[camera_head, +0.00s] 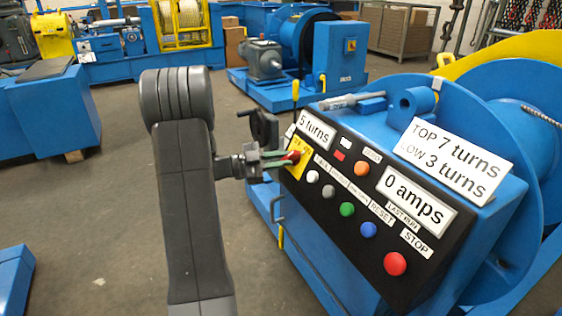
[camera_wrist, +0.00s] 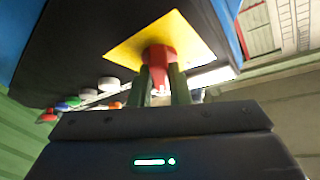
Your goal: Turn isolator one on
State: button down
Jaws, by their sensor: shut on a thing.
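The isolator is a red rotary handle (camera_head: 294,156) on a yellow plate (camera_head: 297,167) at the upper left of the black control panel (camera_head: 325,245). In the wrist view the red handle (camera_wrist: 158,62) stands out from the yellow plate (camera_wrist: 185,38). My gripper (camera_head: 284,158) reaches in from the left, and its two green fingers are shut on the red handle. In the wrist view the fingers (camera_wrist: 162,82) lie one on each side of the handle. The label on the yellow plate is too small to read fully.
White, green, blue, orange and red buttons (camera_head: 395,263) sit on the panel to the right of the isolator. Signs read "5 turns" (camera_head: 317,129), "0 amps" (camera_head: 417,198) and "TOP 7 turns LOW 3 turns" (camera_head: 455,160). A black handwheel (camera_head: 263,128) is just behind my gripper.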

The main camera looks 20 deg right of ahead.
jog(key=shift+w+m+g+y, duration=0.1)
jog(key=shift+m+g+y, duration=0.5)
jog(key=shift+m, duration=0.8)
jog(key=c, duration=1.4)
grip_release()
jog(key=shift+r, duration=0.1)
jog(key=shift+o, duration=0.2)
jog(key=p+v, duration=0.3)
jog(key=v, duration=1)
jog(key=shift+w+a+p, duration=0.3)
jog(key=shift+d, duration=0.1)
